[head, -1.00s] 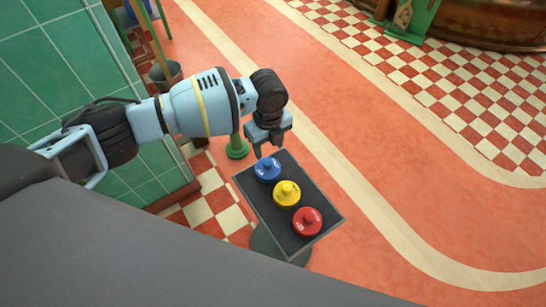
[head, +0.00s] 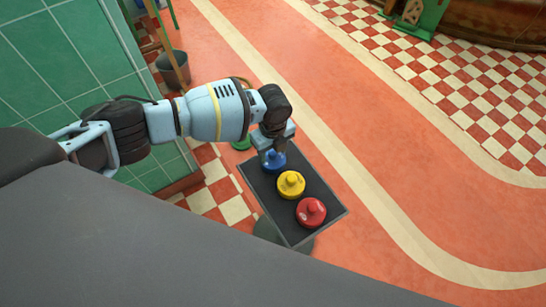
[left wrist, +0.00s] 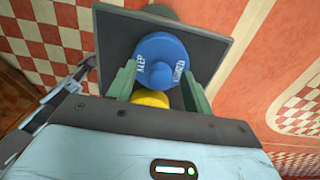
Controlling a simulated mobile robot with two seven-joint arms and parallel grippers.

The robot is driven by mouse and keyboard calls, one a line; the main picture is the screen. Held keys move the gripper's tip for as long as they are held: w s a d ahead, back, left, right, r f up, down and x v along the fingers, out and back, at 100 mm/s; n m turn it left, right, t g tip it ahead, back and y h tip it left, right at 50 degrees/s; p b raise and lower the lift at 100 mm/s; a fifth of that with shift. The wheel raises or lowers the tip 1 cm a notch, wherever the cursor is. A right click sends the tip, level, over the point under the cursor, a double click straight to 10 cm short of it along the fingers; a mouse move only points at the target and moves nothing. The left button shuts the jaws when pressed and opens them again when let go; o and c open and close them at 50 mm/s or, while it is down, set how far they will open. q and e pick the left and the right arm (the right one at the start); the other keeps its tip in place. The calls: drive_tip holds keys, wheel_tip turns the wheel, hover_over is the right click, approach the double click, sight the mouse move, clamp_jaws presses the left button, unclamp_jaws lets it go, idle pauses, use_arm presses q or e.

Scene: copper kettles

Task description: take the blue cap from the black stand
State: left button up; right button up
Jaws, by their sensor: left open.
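The blue cap (head: 274,161) sits on the black stand (head: 313,184), at the end of a row with a yellow cap (head: 291,184) and a red cap (head: 311,211). My left gripper (head: 274,156) is over the blue cap and partly hides it in the head view. In the left wrist view the blue cap (left wrist: 161,60) lies ahead between the two open green fingers of the gripper (left wrist: 160,82), with white lettering on its face. The yellow cap (left wrist: 150,98) shows partly behind the gripper's edge. My right gripper is not in view.
A green tiled wall (head: 60,62) stands at the left, near my arm. A grey bucket (head: 172,69) is beyond the arm. The orange floor (head: 400,190) right of the stand is open.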

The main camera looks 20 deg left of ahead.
sight(272, 152)
use_arm(q)
drive_tip(key=shift+f, duration=0.3)
drive_tip(key=shift+c, duration=0.4)
clamp_jaws()
drive_tip(key=shift+r, duration=0.15)
drive_tip(key=shift+r, duration=0.6)
wheel_tip(272, 152, up, 2)
drive_tip(key=shift+s+r+p, duration=0.15)
drive_tip(key=shift+r+p, duration=0.05)
drive_tip(key=shift+p, duration=0.1)
drive_tip(key=s+a+p, duration=0.1)
drive_tip(key=s+a, duration=0.1)
drive_tip(key=s, duration=0.5)
drive_tip(key=s+a+r+p, duration=0.1)
drive_tip(key=s+a, duration=0.1)
drive_tip(key=s, duration=0.6)
